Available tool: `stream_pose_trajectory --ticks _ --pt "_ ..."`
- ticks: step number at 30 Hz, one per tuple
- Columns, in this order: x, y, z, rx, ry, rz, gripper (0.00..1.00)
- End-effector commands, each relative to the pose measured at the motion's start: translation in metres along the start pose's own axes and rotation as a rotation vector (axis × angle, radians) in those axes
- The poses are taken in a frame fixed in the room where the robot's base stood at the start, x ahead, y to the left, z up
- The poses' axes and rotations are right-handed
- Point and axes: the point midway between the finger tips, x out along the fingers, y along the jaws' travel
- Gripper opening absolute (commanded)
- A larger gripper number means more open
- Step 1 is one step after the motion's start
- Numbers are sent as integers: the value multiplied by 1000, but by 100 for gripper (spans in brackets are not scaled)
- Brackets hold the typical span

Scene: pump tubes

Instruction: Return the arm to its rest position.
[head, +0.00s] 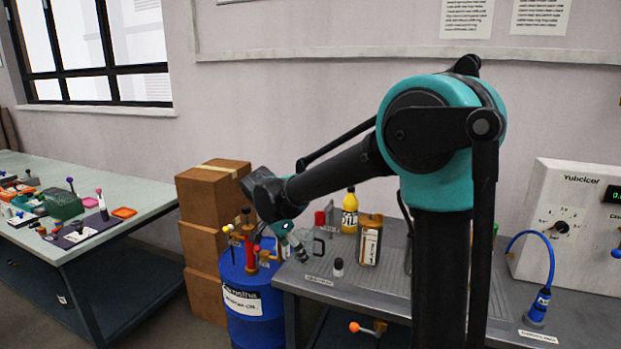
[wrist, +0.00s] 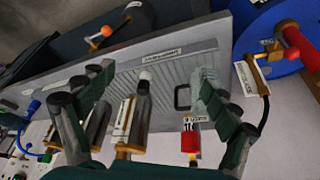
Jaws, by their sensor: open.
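My teal and dark arm reaches out over the left end of the grey workbench (head: 400,300). My gripper (head: 302,250) hangs above the bench's left edge, close to the blue barrel. In the wrist view my gripper (wrist: 160,100) has its two fingers wide apart, one at left and one at right. I see nothing held between them. A small dark bottle with a white cap (head: 338,267) stands on the bench right of my gripper; it also shows between the fingers in the wrist view (wrist: 143,85).
A blue barrel (head: 252,318) with a red pump (head: 250,250) stands left of the bench, beside stacked cardboard boxes (head: 198,245). A labelled canister (head: 369,240) and a yellow bottle (head: 349,212) stand on the bench. A control box (head: 570,220) is at right. A cluttered table (head: 150,205) is at left.

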Motion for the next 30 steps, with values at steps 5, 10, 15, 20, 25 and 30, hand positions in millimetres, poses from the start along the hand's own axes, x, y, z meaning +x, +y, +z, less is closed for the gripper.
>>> stream_pose_trajectory --ticks 5,10,15,20,25,30 --pt "11 17 -14 -50 -22 -6 88" --pt "22 37 -26 -117 -47 -19 88" --pt "39 66 -41 -212 -79 -45 88" --pt "60 106 -56 -331 -110 -89 88" --pt "91 173 -66 -519 -128 -179 88" --pt "120 238 -61 -716 -94 -283 88"
